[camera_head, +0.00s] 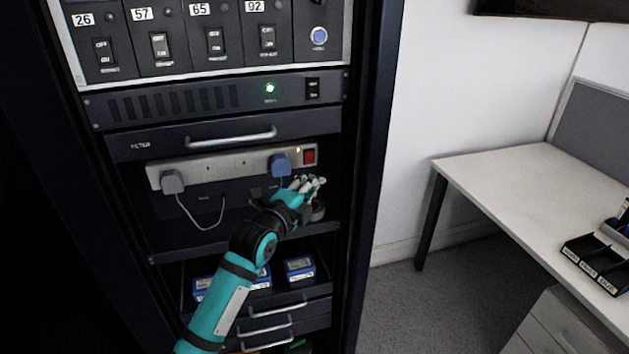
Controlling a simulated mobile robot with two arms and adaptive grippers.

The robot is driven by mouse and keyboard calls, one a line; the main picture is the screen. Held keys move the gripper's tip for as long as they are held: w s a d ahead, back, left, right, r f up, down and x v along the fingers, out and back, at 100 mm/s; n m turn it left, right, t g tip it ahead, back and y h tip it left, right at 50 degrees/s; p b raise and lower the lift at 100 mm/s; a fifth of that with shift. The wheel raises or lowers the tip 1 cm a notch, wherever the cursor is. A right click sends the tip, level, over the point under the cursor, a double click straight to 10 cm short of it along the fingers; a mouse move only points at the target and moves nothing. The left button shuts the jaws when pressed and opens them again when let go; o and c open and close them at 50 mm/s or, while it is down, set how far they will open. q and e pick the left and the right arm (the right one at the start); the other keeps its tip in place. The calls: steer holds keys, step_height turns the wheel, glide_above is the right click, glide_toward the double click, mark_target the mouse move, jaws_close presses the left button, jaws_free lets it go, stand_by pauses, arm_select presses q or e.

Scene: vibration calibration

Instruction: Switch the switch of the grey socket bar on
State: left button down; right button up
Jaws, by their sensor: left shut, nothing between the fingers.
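The grey socket bar (226,167) is mounted across the rack in the head view. A red rocker switch (310,157) sits at its right end, with a small orange light (298,150) beside it. A blue plug (280,166) is in the bar near the switch, and a grey plug (172,182) is at its left end. My left gripper (318,183) is shut and empty, just below the red switch and apart from it as far as I can tell. The gripper's fingers partly hide the shelf behind. My right gripper is not in view.
Above the bar are a drawer with a silver handle (232,138), a panel with a green light (270,88), and numbered switches. Blue boxes (299,268) lie on the shelf below. The rack's right post (372,150) stands close to my gripper. A white desk (530,190) is at the right.

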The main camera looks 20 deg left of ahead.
arm_select(q)
steer(key=s+a+f+b, duration=0.1)
steer(key=s+a, duration=0.1)
steer(key=s, duration=0.5)
steer(key=shift+f, duration=0.2)
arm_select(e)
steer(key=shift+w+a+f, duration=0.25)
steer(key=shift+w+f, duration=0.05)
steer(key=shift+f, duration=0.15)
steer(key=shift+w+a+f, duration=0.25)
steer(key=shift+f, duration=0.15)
arm_select(q)
steer(key=shift+a, duration=0.1)
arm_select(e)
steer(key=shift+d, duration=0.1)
